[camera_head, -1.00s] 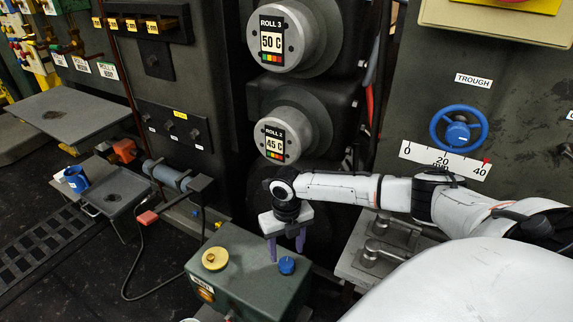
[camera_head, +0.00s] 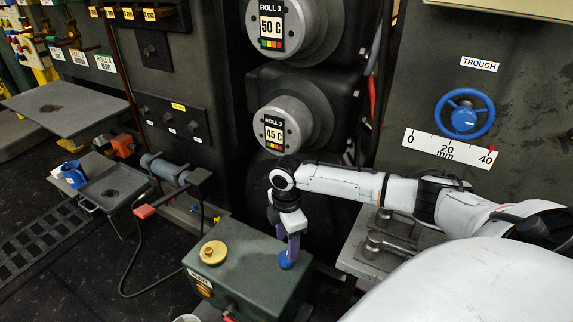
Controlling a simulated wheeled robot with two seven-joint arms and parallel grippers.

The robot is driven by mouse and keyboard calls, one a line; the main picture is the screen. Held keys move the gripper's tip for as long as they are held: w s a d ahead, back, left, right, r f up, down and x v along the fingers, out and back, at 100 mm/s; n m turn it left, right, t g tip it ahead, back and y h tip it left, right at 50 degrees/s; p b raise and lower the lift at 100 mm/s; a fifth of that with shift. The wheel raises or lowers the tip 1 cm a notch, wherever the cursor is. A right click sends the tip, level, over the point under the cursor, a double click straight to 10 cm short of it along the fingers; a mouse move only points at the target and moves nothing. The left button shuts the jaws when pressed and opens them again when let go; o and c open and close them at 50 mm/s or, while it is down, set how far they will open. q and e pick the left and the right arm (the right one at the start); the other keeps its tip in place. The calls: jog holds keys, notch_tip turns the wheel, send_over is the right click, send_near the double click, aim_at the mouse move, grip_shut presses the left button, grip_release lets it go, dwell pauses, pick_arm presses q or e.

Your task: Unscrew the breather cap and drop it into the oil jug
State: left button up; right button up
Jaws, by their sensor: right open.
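A green box (camera_head: 245,268) stands at the bottom middle with two caps on its top: a yellow round cap (camera_head: 213,252) at the left and a small blue cap (camera_head: 286,261) at the right. The frames do not label which one is the breather cap. My right gripper (camera_head: 287,256) points down at the blue cap, its purple fingers open and right at it. The near finger hides part of the view, so I cannot tell whether they touch the cap. My left gripper is not in view.
A small grey tray stand (camera_head: 113,187) and a grey plate (camera_head: 62,107) are at the left. A grey metal block with bolts (camera_head: 388,243) lies right of the green box under my arm. Roll housings (camera_head: 290,125) rise behind. A cable runs over the floor.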

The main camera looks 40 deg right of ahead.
aim_at(286, 257)
jog(key=shift+f+m, duration=0.4)
jog(key=shift+f, duration=0.05)
jog(key=shift+f+b, duration=0.75)
jog(key=shift+f, duration=2.35)
jog(key=c, duration=0.9)
jog(key=shift+r+n+p, duration=0.1)
jog(key=shift+n+p, duration=0.2)
jog(key=shift+n, duration=0.3)
jog(key=shift+c, duration=0.4)
jog(key=shift+n, duration=0.5)
jog(key=shift+n, duration=1.1)
